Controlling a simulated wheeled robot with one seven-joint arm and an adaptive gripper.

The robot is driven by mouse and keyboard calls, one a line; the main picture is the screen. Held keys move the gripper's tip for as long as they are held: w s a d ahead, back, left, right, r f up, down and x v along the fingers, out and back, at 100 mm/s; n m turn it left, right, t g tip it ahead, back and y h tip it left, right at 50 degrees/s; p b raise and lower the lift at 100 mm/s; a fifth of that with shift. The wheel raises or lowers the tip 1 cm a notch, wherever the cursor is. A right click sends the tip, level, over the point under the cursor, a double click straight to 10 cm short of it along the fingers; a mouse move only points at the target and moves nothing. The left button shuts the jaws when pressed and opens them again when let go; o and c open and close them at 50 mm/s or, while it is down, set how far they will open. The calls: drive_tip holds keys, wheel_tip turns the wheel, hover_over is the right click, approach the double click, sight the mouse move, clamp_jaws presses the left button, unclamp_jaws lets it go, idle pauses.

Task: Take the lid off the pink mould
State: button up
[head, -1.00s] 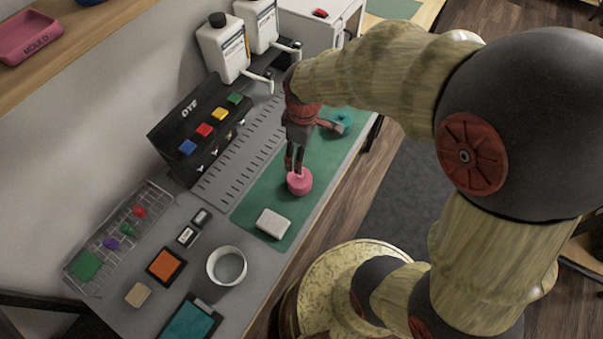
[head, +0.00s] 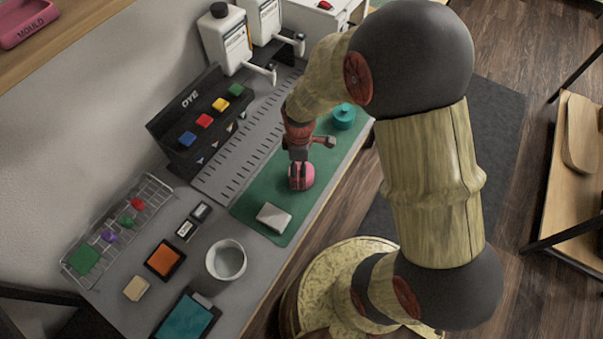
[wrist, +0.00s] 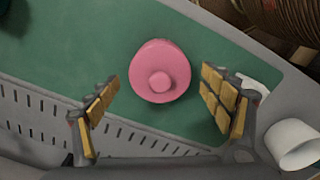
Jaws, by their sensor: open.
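The pink mould (head: 309,177) stands on the green mat (head: 247,210) in the head view, partly hidden by my gripper. In the wrist view the round pink lid (wrist: 160,62) faces the camera, with a small round knob (wrist: 160,82) on it. The lid hides most of the mould's body. My gripper (wrist: 161,84) is open, with one padded finger to the left of the lid and one to the right. Gaps show between the fingers and the lid. In the head view my gripper (head: 299,176) is low at the mould; contact cannot be told.
A white block (head: 273,218) lies on the mat near the mould. A teal round container (head: 344,115) stands farther back on the mat. A white cup (head: 226,261) is in front. The black dye rack (head: 187,140) and slotted grey strip (head: 232,158) lie to the left.

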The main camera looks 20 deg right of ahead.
drive_tip(key=shift+f, duration=0.15)
drive_tip(key=shift+c, duration=1.2)
drive_tip(key=c, duration=0.8)
